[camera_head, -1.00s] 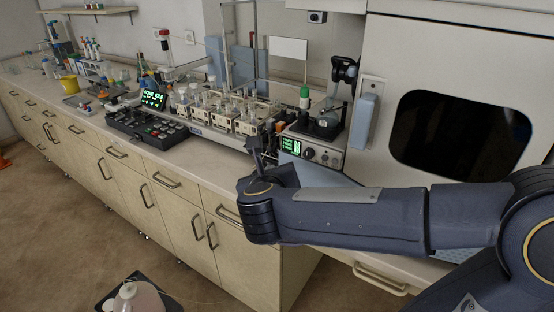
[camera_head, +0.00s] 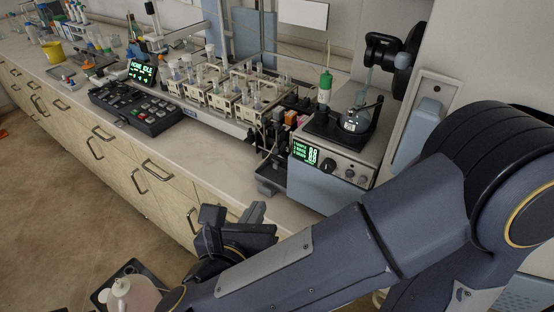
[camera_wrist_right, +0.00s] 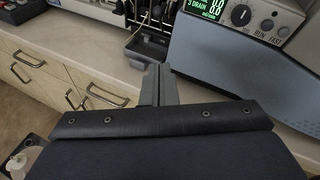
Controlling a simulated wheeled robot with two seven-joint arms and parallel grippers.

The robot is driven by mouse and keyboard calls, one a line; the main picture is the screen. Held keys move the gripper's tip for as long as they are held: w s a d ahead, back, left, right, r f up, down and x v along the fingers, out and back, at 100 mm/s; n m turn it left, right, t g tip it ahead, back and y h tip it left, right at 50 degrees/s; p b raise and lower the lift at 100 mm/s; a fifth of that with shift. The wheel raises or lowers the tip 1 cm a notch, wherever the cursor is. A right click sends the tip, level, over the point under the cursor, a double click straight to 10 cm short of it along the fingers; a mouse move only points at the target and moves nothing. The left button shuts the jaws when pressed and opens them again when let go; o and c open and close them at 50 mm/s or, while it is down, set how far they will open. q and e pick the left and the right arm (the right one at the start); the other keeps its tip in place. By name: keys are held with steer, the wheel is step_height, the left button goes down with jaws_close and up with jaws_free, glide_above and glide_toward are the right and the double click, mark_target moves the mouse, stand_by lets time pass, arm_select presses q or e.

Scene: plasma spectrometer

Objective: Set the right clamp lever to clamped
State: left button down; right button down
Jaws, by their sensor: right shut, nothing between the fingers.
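My right gripper (camera_head: 254,212) is low in front of the bench edge, short of the grey instrument (camera_head: 322,185) with a green display. In the right wrist view its fingers (camera_wrist_right: 159,84) are together and empty, pointing toward the bench top. Behind them is a dark cluster of small parts (camera_head: 272,140) with orange and red pieces, left of the instrument. I cannot pick out the right clamp lever or its position for certain; parts there are small and dark. My left gripper is out of view.
Racks of vials (camera_head: 232,95) stand behind a black keypad box (camera_head: 135,108). A green-capped bottle (camera_head: 325,86) stands on the instrument. A small dark tray (camera_head: 268,178) sits left of it. The front strip of bench top (camera_head: 215,160) is clear.

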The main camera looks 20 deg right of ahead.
steer(key=shift+w+d, duration=0.1)
steer(key=w+r+p+x, duration=0.1)
steer(key=r+p+x, duration=0.1)
steer(key=x, duration=1)
steer(key=shift+w+r+p, duration=0.25)
steer(key=shift+w+p, duration=0.15)
steer(key=shift+p, duration=0.5)
